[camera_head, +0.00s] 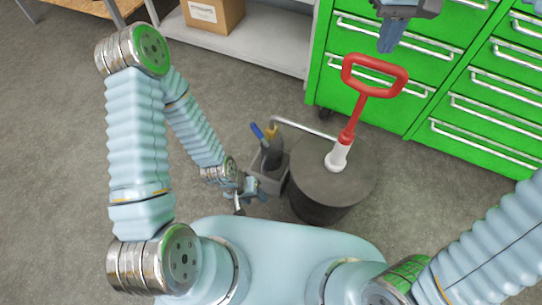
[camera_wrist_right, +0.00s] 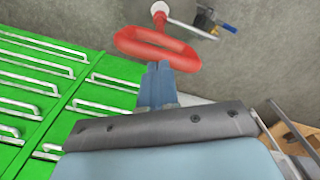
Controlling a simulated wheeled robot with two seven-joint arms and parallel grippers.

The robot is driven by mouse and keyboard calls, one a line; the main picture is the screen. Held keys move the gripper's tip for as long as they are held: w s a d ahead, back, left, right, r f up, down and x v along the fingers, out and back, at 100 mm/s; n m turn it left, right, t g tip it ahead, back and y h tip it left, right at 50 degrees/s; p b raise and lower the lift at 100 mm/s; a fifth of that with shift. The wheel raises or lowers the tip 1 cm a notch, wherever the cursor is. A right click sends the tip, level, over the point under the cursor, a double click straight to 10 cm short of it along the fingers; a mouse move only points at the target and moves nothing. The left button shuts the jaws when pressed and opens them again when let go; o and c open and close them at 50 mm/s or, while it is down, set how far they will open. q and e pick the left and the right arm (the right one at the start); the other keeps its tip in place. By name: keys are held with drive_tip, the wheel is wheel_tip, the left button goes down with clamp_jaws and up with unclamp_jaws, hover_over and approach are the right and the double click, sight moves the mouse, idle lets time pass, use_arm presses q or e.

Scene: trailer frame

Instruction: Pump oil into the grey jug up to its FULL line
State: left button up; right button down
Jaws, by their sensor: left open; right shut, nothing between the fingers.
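A dark drum (camera_head: 325,198) stands on the floor with a hand pump on top. The pump has a white collar (camera_head: 338,157), a red shaft and a red loop handle (camera_head: 402,78), seen close up in the right wrist view (camera_wrist_right: 190,62). Its metal spout (camera_head: 305,128) reaches left over a grey container (camera_head: 268,184), perhaps the jug; its FULL line and oil level cannot be seen. My left gripper (camera_head: 246,190) is open beside the container's left side. My right gripper (camera_head: 388,48) is shut and empty, pointing down just behind the handle; contact is unclear.
Blue- and yellow-ended items (camera_head: 258,132) stick up at the grey container. Green drawer cabinets (camera_head: 400,110) stand close behind the drum. A grey shelf (camera_head: 250,52) with a cardboard box (camera_head: 213,14) is at the back.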

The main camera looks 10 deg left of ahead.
sight(368, 87)
use_arm(q)
drive_tip(key=shift+f, duration=0.1)
use_arm(e)
drive_tip(key=shift+f, duration=0.15)
use_arm(q)
drive_tip(key=shift+a+f+b, duration=1.05)
drive_tip(key=shift+f+b, duration=2.45)
drive_tip(key=shift+b, duration=0.15)
use_arm(e)
drive_tip(key=shift+f, duration=5.55)
wheel_tip(368, 87, up, 12)
drive_tip(key=p, duration=1.1)
drive_tip(key=shift+f, duration=0.2)
use_arm(q)
wheel_tip(368, 87, up, 11)
drive_tip(key=d, duration=0.2)
drive_tip(key=shift+d, duration=0.15)
use_arm(e)
drive_tip(key=shift+f, duration=0.15)
use_arm(q)
drive_tip(key=shift+f, duration=0.1)
